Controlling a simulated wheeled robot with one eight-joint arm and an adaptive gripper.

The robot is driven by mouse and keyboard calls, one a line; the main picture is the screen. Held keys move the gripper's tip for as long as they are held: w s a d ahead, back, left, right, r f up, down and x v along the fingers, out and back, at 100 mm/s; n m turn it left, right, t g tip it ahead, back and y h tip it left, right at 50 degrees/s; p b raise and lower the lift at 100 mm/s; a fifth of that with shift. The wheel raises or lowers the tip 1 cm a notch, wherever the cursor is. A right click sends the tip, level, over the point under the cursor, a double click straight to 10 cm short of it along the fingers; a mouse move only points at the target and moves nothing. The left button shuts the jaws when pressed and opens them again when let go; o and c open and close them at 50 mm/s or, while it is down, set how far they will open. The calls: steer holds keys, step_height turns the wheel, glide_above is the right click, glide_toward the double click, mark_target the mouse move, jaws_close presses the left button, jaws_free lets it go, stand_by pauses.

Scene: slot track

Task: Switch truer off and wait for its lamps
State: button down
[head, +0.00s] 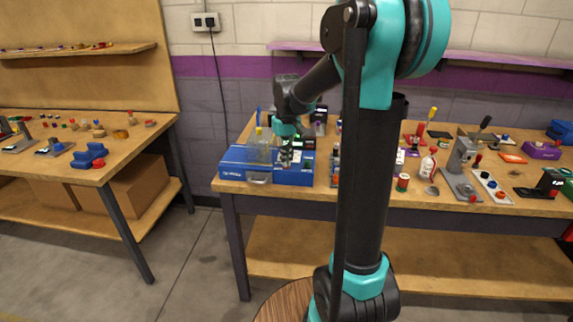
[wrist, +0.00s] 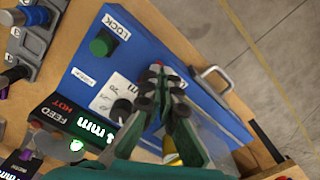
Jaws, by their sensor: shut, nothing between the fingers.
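A blue machine (head: 232,170) stands at the left end of the middle bench; I cannot read the name truer on it. In the wrist view its blue panel (wrist: 150,38) carries a green round knob (wrist: 101,43) beside a LOCK label, a dark dial (wrist: 121,109) on a white scale, and a metal handle (wrist: 214,78).
Bottles, a lever press (head: 460,165) and small tools crowd the bench to the right. Another bench (head: 70,165) stands at left, with free floor (head: 190,250) between them.

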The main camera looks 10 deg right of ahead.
steer(key=shift+f, duration=0.2)
steer(key=shift+r, duration=3.5)
steer(key=shift+s+f, duration=0.1)
steer(key=s+d+f+m+t, duration=0.1)
steer(key=s+d+f+t, duration=0.1)
steer(key=s+f, duration=0.6)
steer(key=s+d+f+m+t, duration=0.1)
steer(key=s+d+f+t, duration=0.1)
steer(key=s+f, duration=0.7)
steer(key=s, duration=0.5)
steer(key=shift+f, duration=0.3)
steer(key=shift+w, duration=0.1)
